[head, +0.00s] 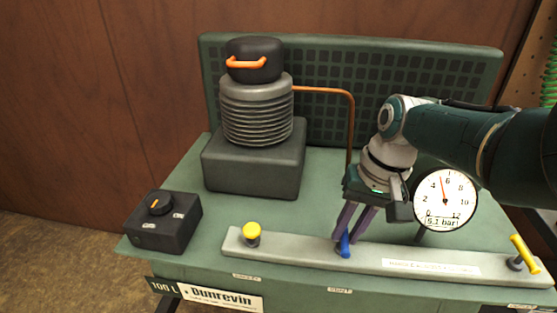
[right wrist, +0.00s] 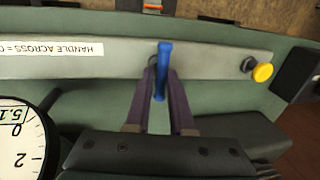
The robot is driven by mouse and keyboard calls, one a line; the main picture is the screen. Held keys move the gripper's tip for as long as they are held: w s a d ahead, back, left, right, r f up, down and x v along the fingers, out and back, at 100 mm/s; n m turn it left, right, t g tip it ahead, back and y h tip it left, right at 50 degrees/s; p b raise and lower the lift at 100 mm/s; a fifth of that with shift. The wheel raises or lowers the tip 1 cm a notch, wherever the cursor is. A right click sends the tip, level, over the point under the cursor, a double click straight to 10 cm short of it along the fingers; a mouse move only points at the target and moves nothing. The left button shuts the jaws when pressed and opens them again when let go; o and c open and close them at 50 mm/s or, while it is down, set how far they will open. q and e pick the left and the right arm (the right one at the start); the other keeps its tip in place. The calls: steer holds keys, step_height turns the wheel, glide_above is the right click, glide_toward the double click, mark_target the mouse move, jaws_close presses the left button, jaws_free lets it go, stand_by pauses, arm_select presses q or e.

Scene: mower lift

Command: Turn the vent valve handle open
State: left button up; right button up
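A blue lever handle (head: 345,244) sits mid-way along the grey bar (head: 295,250) at the front of the green bench. A small label below it seems to read VENT. The handle lies across the bar, also in the right wrist view (right wrist: 161,72). My right gripper (head: 348,236) points down at the handle. In the right wrist view its two purple fingers (right wrist: 162,76) stand on either side of the handle, apart, with a narrow gap. Contact cannot be made out. The fingers partly hide the handle's base. My left gripper is not in view.
A gauge (head: 445,200) reading 5.1 bar stands close to my right gripper. A yellow knob (head: 252,231) and a yellow handle (head: 524,252) flank the blue one. A black switch box (head: 166,222) and a ribbed compressor (head: 256,110) stand left. A white label (right wrist: 50,52) begins "HANDLE ACROSS".

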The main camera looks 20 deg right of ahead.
steer(key=o, duration=0.4)
step_height(320, 180, up, 10)
steer(key=s+d+p, duration=0.1)
steer(key=p, duration=0.5)
steer(key=shift+d+f, duration=0.15)
steer(key=shift+d, duration=0.2)
